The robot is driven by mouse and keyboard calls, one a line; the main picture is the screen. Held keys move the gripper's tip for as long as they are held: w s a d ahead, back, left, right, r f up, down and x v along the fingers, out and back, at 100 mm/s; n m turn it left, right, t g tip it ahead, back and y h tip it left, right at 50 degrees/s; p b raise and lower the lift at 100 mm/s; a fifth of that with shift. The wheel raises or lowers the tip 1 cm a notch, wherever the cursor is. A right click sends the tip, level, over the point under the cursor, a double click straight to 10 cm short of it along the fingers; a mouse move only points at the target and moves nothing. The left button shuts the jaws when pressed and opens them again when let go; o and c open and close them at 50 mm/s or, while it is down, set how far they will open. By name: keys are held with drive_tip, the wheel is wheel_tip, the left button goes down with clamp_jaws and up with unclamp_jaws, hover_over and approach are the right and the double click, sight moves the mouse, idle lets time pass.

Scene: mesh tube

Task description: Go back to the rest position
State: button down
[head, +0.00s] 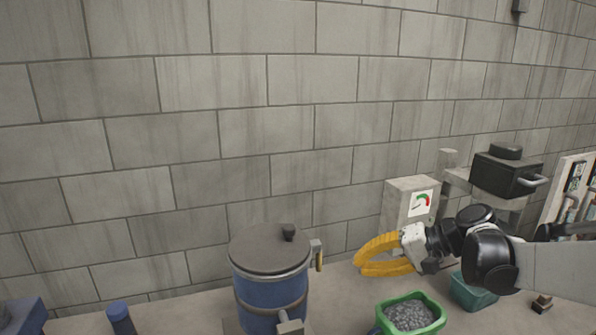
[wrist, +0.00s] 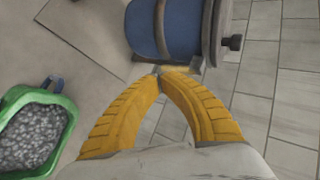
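My gripper (head: 358,264) has two yellow ribbed fingers and is to the right of the blue drum (head: 270,290). In the wrist view, the fingertips (wrist: 159,75) meet, with an empty gap between the fingers further back. I see nothing held. In the head view, a gap shows between the fingertips and this lever. In the wrist view, the blue drum (wrist: 150,30) is beyond the fingertips.
A green tub (head: 441,303) of grey gravel stands below my gripper, with a teal bin (head: 472,292) to its right. A grey box with a dial (head: 411,204) and a black lidded box (head: 507,172) stand behind. A block wall (head: 200,120) closes the back.

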drive_tip(key=s+d+f+n+t+h+b, duration=0.1)
drive_tip(key=s+h, duration=0.4)
drive_tip(key=s, duration=0.5)
drive_tip(key=s+d+f+n+t+h+b, duration=0.1)
drive_tip(key=s+f+h, duration=0.4)
drive_tip(key=s, duration=0.6)
drive_tip(key=shift+s+d+f+n+t+b, duration=0.25)
drive_tip(key=shift+d+f+n+t+b, duration=0.25)
drive_tip(key=shift+d, duration=0.45)
drive_tip(key=shift+f, duration=0.1)
